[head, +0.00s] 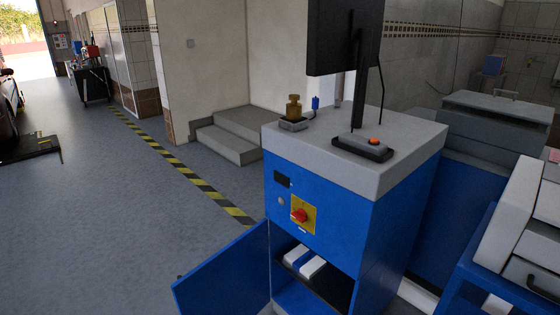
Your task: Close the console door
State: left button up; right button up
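The console (310,190) is a blue cabinet with a grey top, standing right of the middle in the head view. Its blue door (225,278) stands wide open, swung out to the left from the lower front. The compartment (338,285) behind it is exposed, with white and blue items (304,262) on a dark shelf. A red rotary switch (299,215) on a yellow plate sits above the opening. The door's lower part is cut off by the frame edge. Neither of my grippers shows in this view.
A monitor (344,38) on a post and a small black box with an orange button (374,142) are on the console top. Grey and blue equipment (485,125) crowds the right. The floor (120,230) left of the door is clear. Steps (225,133) stand behind.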

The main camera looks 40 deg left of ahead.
aim_at(236, 280)
jog(key=j+z, duration=0.1)
jog(key=j, duration=1.05)
jog(key=k+j+z, duration=0.15)
jog(key=j, duration=1.05)
jog(key=k+j+z, duration=0.15)
jog(key=j, duration=0.4)
jog(key=k+j+z, duration=0.1)
jog(key=j, duration=0.5)
jog(key=k+j, duration=0.1)
jog(key=j, duration=0.45)
jog(key=k+j+z, duration=0.15)
jog(key=j, duration=0.4)
